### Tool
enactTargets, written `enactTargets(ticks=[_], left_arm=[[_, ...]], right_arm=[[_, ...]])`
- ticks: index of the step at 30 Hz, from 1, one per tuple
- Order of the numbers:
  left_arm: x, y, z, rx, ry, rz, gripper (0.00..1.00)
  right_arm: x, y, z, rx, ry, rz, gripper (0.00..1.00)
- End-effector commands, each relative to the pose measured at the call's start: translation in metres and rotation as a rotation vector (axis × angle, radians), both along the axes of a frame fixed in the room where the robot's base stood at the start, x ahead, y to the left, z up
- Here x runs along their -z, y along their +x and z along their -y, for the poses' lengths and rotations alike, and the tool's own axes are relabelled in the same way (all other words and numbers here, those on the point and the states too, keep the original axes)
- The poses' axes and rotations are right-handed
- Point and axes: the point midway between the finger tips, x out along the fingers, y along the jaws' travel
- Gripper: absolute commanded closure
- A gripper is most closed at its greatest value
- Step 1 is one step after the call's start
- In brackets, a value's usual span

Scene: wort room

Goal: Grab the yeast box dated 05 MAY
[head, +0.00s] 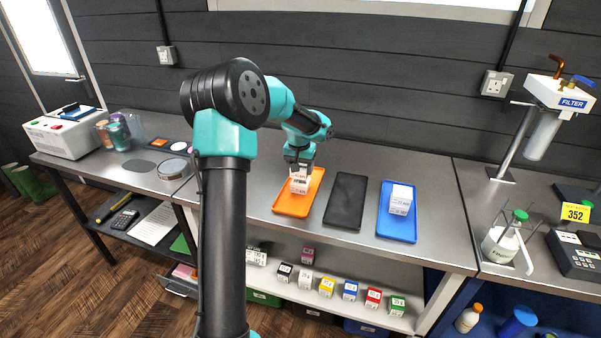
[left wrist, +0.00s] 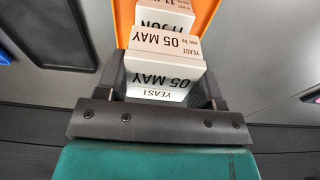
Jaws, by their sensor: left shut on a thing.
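A white yeast box (left wrist: 165,68) reads "05 MAY" and sits between the fingers of my left gripper (left wrist: 163,85) in the left wrist view. The gripper is shut on it. I cannot tell whether the held box touches the tray. My right gripper is out of view.
A black tray (head: 345,201) lies empty beside the orange one. A blue tray (head: 396,232) further right holds white boxes (head: 401,199). Several coloured small boxes stand on the shelf (head: 268,284) below. A filter stand (head: 520,130) and bottle (head: 500,242) are at the right.

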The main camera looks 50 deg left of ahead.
Motion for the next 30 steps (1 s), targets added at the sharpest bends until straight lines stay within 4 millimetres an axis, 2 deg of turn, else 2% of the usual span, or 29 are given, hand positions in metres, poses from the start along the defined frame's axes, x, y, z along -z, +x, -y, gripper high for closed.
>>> enactTargets(ticks=[2,11,24,30], left_arm=[[-0.011,0.000,0.000,0.001,0.002,0.003,0.64],[-0.013,-0.026,0.030,0.003,0.000,0.000,0.64],[-0.021,-0.090,0.103,0.003,-0.001,0.000,0.64],[-0.023,-0.103,0.118,0.002,-0.001,0.000,0.64]], right_arm=[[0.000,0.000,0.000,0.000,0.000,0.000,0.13],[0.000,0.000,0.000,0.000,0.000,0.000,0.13],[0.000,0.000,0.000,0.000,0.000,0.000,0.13],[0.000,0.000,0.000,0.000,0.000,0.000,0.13]])
